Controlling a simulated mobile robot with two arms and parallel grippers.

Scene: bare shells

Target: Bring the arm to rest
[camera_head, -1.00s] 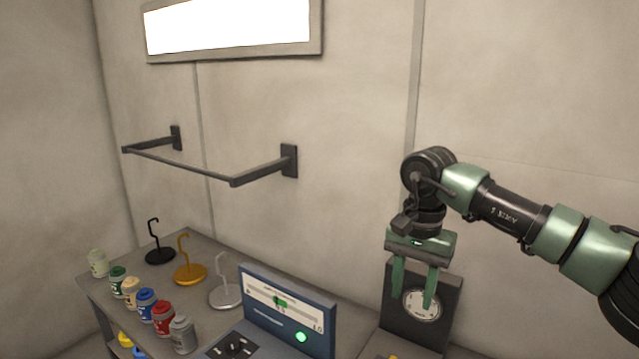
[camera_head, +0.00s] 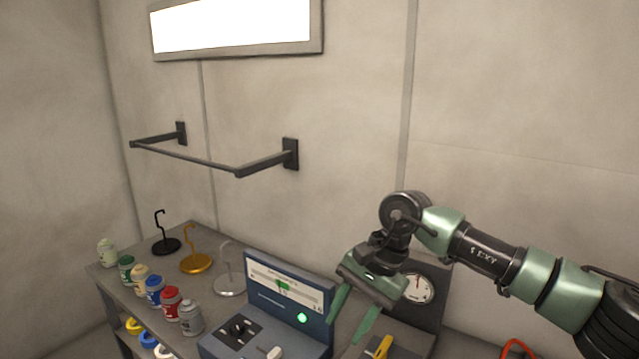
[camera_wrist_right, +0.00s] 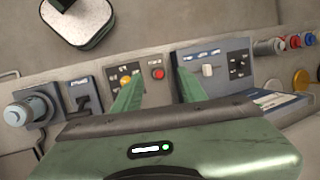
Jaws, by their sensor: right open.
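My right gripper (camera_head: 352,318) hangs from the right arm over the bench, between the blue panel and the dial gauge. Its two green fingers are spread apart with nothing between them. In the right wrist view the open fingers (camera_wrist_right: 158,95) show above the control boxes, apart from them as far as I can tell. My left gripper does not show in any view.
A blue panel (camera_head: 290,295) with a lit green lamp stands on the bench, beside a dark dial gauge (camera_head: 434,300). Several coloured cans and hook stands, including an orange one (camera_head: 196,263), stand left. A wall rail (camera_head: 190,157) hangs above. A yellow lever (camera_head: 383,346) is below the gripper.

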